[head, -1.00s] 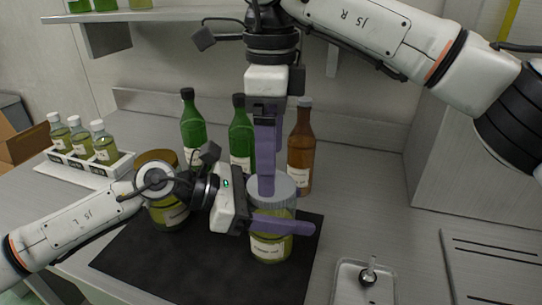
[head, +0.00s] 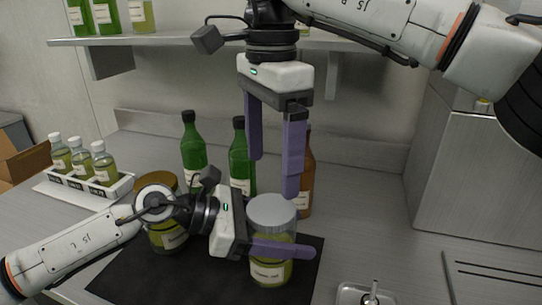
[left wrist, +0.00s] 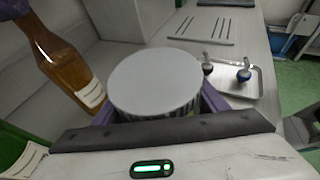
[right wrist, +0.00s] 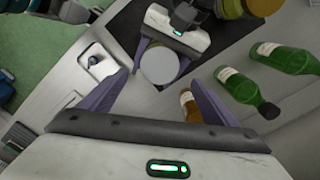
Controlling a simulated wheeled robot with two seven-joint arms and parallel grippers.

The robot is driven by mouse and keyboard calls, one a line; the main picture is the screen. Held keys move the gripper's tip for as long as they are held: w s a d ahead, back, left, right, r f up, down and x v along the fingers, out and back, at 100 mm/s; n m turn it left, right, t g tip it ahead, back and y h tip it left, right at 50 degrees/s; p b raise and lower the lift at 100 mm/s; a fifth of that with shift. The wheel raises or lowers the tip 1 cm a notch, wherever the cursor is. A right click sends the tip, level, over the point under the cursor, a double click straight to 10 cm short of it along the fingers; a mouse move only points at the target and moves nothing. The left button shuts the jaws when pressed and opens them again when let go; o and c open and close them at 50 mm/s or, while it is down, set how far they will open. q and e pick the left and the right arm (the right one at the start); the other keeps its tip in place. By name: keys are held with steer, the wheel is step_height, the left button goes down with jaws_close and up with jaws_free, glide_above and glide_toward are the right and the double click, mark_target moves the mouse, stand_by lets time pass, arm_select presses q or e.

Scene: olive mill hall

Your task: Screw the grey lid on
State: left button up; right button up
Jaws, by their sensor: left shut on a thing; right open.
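The grey lid (head: 272,210) sits on top of a labelled glass jar (head: 270,272) of yellow-green contents on the black mat (head: 205,272). The lid looks level; I cannot tell how tightly it is seated. In the left wrist view the lid (left wrist: 155,82) fills the middle, between the fingers. My right gripper (head: 272,172) is open and empty, pointing down above the lid and apart from it. In the right wrist view the lid (right wrist: 159,65) lies between and beyond the spread fingers.
A second jar with a brown-gold lid (head: 160,235) stands left, partly behind my left arm. Green bottles (head: 193,150) and a brown bottle (head: 305,185) stand behind. A rack of small bottles (head: 92,180) is at left, a metal tray (head: 350,293) at front right. A shelf (head: 200,38) hangs above.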

mark_target(271, 208)
steer(key=shift+f, duration=4)
steer(key=shift+c, duration=0.3)
steer(key=c, duration=1)
steer(key=m, duration=0.6)
steer(key=shift+m, duration=0.3)
steer(key=o, duration=1.1)
steer(key=shift+o, duration=0.2)
steer(key=shift+r, duration=0.1)
